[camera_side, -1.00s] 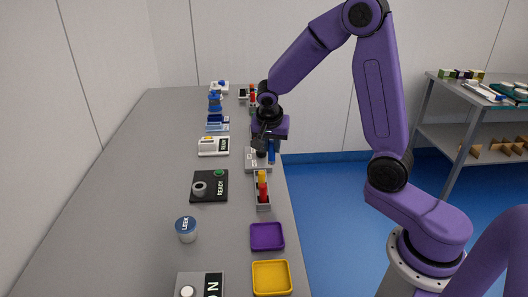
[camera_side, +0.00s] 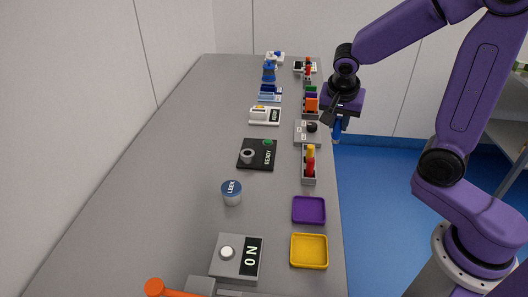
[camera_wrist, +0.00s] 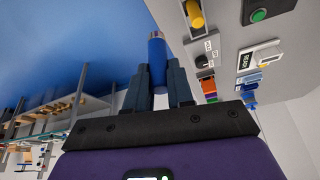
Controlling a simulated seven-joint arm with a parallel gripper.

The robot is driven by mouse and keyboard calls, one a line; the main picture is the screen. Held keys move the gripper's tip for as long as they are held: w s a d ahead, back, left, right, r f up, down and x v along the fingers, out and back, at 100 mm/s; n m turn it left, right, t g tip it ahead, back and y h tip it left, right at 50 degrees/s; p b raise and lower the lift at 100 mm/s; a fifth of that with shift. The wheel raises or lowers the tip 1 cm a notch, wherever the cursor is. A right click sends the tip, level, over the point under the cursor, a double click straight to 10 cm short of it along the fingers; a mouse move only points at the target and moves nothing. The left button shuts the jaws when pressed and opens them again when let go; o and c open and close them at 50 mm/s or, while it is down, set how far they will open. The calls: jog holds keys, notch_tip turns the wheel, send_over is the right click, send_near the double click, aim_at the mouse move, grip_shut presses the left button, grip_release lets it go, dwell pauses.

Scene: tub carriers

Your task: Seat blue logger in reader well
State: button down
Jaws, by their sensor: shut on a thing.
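The blue logger (camera_side: 337,130) is a blue cylinder. My gripper (camera_side: 341,112) is shut on it and holds it at the bench's right edge in the side view, beside the grey block. In the wrist view the logger (camera_wrist: 157,58) stands out beyond the fingertips of my gripper (camera_wrist: 164,85), with blue floor behind it. The ring's inside is too small to make out.
A grey block with a dark knob (camera_side: 312,127) and a rack with red and yellow cylinders (camera_side: 309,165) stand near the bench's right edge. A LEEK jar (camera_side: 232,193), purple tray (camera_side: 309,210), yellow tray (camera_side: 309,251) and ON box (camera_side: 236,258) are nearer. The bench's left side is clear.

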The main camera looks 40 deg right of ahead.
jog(key=w+a, duration=0.7)
jog(key=a, duration=0.4)
send_over(249, 150)
jog(key=a, duration=0.1)
jog(key=f, duration=0.6)
jog(key=s+f, duration=0.1)
jog(key=f, duration=0.2)
jog(key=shift+f, duration=0.25)
jog(key=shift+w+f, duration=0.1)
jog(key=shift+f, duration=1.4)
jog(key=shift+f, duration=0.1)
jog(key=c, duration=1)
grip_release()
